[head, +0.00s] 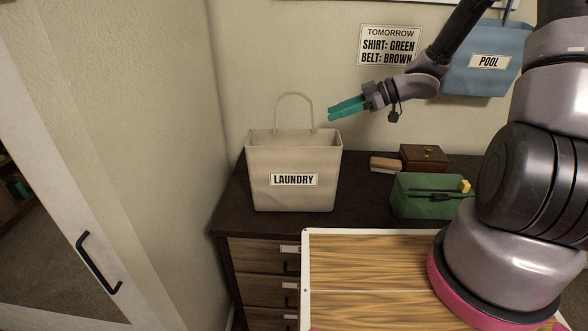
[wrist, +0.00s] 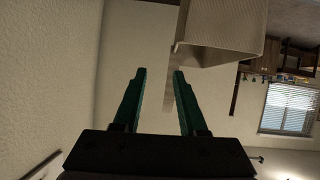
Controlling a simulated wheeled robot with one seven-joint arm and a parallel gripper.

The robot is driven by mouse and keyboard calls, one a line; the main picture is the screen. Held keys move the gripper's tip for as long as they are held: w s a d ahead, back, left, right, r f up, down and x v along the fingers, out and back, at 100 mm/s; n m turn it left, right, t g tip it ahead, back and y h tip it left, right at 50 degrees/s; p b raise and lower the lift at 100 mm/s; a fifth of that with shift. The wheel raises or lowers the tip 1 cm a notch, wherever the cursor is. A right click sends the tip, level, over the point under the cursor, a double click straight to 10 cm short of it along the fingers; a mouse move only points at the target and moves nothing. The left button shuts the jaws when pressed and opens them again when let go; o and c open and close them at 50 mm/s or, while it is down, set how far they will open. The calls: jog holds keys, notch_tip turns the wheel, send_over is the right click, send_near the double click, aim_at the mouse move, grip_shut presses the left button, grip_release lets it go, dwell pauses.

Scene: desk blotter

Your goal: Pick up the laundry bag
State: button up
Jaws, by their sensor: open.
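The laundry bag (head: 293,196) is a beige open-topped bag with a "LAUNDRY" label, standing upright on the dark dresser in the head view. Its loop handle (head: 295,95) stands up above the rim. My gripper (head: 331,113) has teal fingers and is just right of the handle, above the bag's right rim, pointing left. In the wrist view my gripper (wrist: 160,72) is open with nothing visible held between the fingers. A pale beige shape, apparently the laundry bag (wrist: 220,30), shows at the top right of that view. I cannot tell whether a finger touches the handle.
The dark dresser (head: 235,205) also holds a green case (head: 425,198), a wooden box (head: 424,157) and a brush (head: 385,164). A blue "POOL" bag (head: 485,75) hangs on the wall right of a "TOMORROW" sign (head: 390,45). A side wall (head: 170,130) stands close on the left.

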aim_at(300, 131)
jog(key=shift+n+g+y, duration=0.4)
jog(key=shift+g, duration=0.4)
jog(key=x, duration=0.4)
jog(key=s+x, duration=0.1)
jog(key=x, duration=0.3)
jog(key=f+x, duration=0.1)
jog(key=x, duration=0.2)
jog(key=shift+s+a+f, duration=0.15)
jog(key=shift+s, duration=0.1)
grip_shut()
dwell(0.4)
